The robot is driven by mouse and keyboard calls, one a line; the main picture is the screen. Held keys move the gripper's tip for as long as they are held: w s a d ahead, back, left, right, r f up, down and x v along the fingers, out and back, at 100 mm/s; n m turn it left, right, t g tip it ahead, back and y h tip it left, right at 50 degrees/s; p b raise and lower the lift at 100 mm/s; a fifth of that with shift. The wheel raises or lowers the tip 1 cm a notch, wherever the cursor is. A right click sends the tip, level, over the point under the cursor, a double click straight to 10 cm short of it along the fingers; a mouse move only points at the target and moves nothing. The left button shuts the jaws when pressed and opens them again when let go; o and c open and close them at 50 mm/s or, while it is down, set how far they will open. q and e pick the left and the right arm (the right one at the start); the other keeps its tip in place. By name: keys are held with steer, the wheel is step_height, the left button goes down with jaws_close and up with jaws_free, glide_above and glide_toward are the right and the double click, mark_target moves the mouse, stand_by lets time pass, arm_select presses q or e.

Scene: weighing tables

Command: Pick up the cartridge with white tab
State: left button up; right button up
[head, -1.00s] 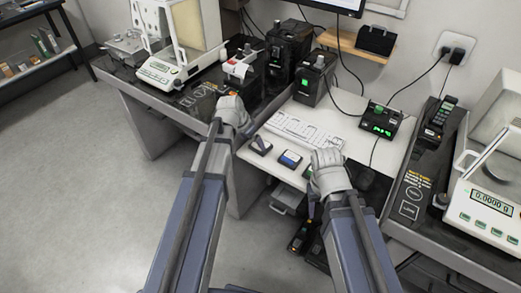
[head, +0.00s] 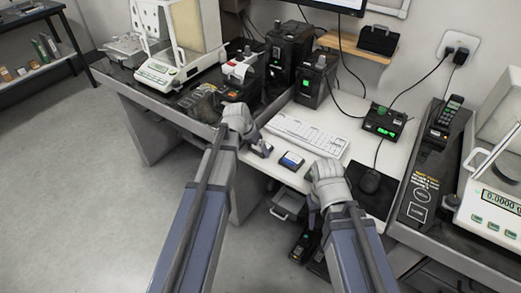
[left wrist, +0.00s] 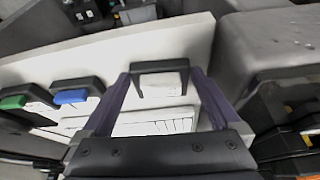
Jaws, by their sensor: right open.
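The cartridge with the white tab (left wrist: 160,83) shows in the left wrist view as a dark body with a white top, lying on the white desk. My left gripper (left wrist: 165,92) is open, with one finger on each side of that cartridge; whether they touch it I cannot tell. In the head view, my left gripper (head: 256,142) is over the desk's front edge and mostly covers the cartridge. My right gripper (head: 318,186) is open at the front edge, right of the blue-tab cartridge; its fingers are hard to see.
A blue-tab cartridge (head: 291,160) lies to the right in the head view. A green-tab cartridge (left wrist: 14,102) shows in the left wrist view. A white keyboard (head: 305,135) lies behind them. A mouse (head: 369,181) and a balance (head: 490,210) are at the right.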

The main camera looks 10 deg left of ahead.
arm_select(q)
steer(key=c, duration=0.9)
steer(key=shift+r, duration=0.1)
step_height(320, 180, up, 10)
steer(key=p, duration=1)
steer(key=shift+f, duration=0.2)
